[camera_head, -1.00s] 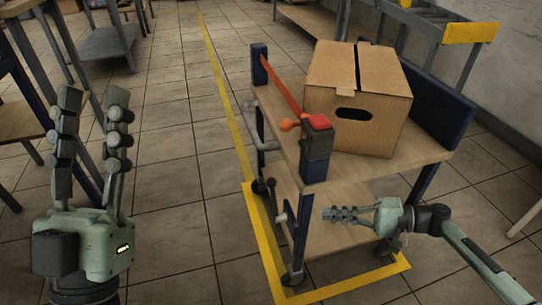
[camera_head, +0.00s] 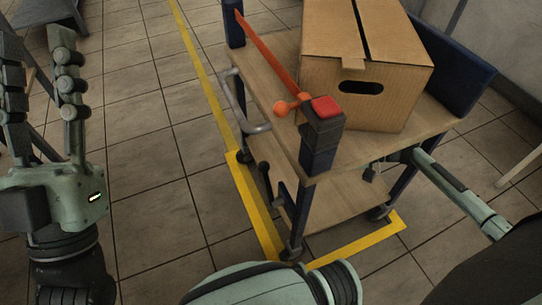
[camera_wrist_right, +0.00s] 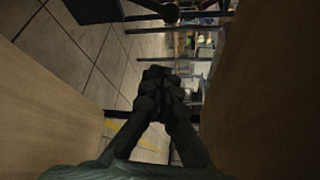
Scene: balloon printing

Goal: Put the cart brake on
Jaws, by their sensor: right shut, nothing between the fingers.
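The cart (camera_head: 325,206) stands with its near corner post toward me. A black knob (camera_head: 263,168) on a thin lever shows low at its left side; I cannot tell for sure that this is the brake. In the right wrist view, a dark ball on a rod (camera_wrist_right: 170,12) shows at the top, beyond the fingers. My right gripper (camera_wrist_right: 158,78) is shut and empty, between two wooden boards; the cart hides it in the head view, where my right arm enters below the top shelf. My left gripper (camera_head: 34,40) is open and empty, left of the cart, fingers up.
A cardboard box (camera_head: 390,60) sits on the cart's top shelf. A grey handle (camera_head: 238,105) juts left.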

